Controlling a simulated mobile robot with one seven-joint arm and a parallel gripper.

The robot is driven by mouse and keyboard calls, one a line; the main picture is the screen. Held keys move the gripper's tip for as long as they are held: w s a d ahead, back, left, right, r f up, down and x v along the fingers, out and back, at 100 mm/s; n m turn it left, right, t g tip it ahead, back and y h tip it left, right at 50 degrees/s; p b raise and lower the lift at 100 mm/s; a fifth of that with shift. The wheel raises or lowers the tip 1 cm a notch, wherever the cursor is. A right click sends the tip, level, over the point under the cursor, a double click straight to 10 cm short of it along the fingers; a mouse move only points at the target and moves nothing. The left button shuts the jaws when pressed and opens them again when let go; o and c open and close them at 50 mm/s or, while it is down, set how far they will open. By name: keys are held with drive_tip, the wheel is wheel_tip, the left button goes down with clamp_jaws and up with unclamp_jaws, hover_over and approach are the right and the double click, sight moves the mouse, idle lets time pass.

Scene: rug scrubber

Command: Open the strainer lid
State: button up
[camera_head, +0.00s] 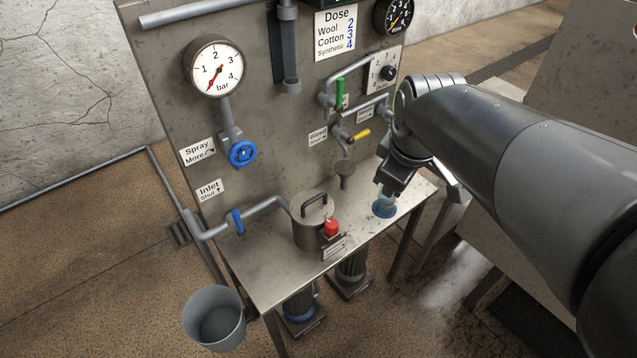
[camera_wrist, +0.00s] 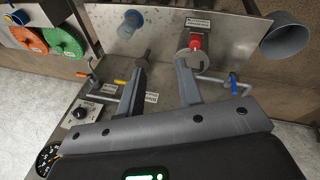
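The strainer (camera_head: 308,236) is a metal pot on the steel bench, with a dark bar handle (camera_head: 314,203) across its flat lid. The lid looks seated on the pot. A red knob (camera_head: 331,228) stands at its front right by a small label. The strainer also shows in the wrist view (camera_wrist: 186,56), partly covered by one finger, with the red knob (camera_wrist: 196,42) above it. My gripper (camera_head: 386,192) is to the right of the strainer, apart from it, near a blue cup. In the wrist view my gripper (camera_wrist: 160,66) is open, with nothing between its fingers.
The blue cup (camera_head: 384,209) stands at the bench's right end. A dark funnel (camera_head: 345,170) is behind the strainer. Pipes with a blue inlet lever (camera_head: 238,222), a green lever (camera_head: 340,92) and a yellow lever (camera_head: 360,134) line the panel. A grey bucket (camera_head: 214,316) is front left.

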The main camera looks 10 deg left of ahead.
drive_tip(key=w+a+f+n+g, duration=0.1)
drive_tip(key=w+a+f+n, duration=0.2)
drive_tip(key=w+a+n, duration=0.35)
drive_tip(key=n+g+y, duration=0.1)
drive_tip(key=n, duration=0.8)
approach(316, 198)
drive_tip(key=shift+m, duration=0.25)
drive_tip(key=x, duration=0.8)
drive_tip(key=shift+c, duration=0.3)
clamp_jaws()
